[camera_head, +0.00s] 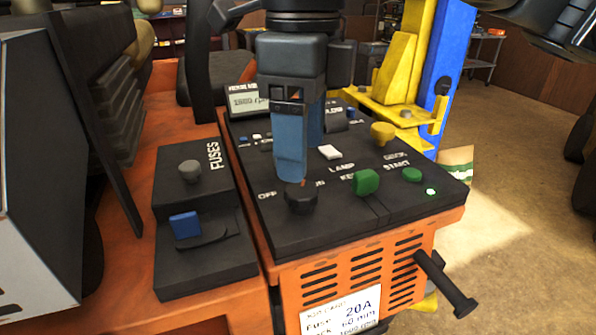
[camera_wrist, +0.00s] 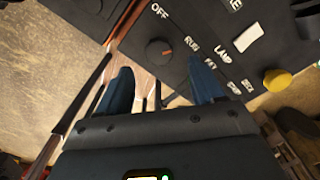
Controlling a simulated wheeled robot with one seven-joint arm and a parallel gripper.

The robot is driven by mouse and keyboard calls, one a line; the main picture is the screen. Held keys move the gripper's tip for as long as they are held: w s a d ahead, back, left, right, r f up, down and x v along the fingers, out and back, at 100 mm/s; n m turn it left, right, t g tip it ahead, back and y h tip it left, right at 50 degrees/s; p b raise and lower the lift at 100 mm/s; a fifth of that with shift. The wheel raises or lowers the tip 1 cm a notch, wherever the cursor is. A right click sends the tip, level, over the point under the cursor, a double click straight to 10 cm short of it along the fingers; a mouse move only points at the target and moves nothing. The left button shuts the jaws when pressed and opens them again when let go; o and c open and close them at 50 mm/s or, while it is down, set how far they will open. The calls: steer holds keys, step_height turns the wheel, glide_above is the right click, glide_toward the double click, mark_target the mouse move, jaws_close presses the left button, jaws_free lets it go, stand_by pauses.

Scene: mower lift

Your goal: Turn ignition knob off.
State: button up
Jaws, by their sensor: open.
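The ignition knob is a black round knob (camera_head: 300,199) on the dark control panel (camera_head: 285,235), between the OFF and RUN labels. In the wrist view the knob (camera_wrist: 158,48) has a small red mark on its side toward RUN. My gripper (camera_head: 298,170) has blue fingers and hangs point-down just above the knob in the head view. In the wrist view my gripper (camera_wrist: 161,72) is open and empty, with one finger on each side of the picture and the knob beyond the gap between them. I cannot tell whether a finger touches the knob.
A green knob (camera_head: 366,182), a green button (camera_head: 412,175), a white lamp switch (camera_head: 330,152) and a yellow knob (camera_head: 383,133) share the panel. A small light (camera_head: 431,191) glows green. A fuse box (camera_head: 190,225) stands left. A dark handle (camera_head: 445,285) sticks out front right.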

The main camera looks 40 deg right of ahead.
mark_target(302, 189)
steer(key=shift+f, duration=2.7)
steer(key=shift+c, duration=0.4)
steer(key=c, duration=1)
steer(key=shift+o, duration=0.2)
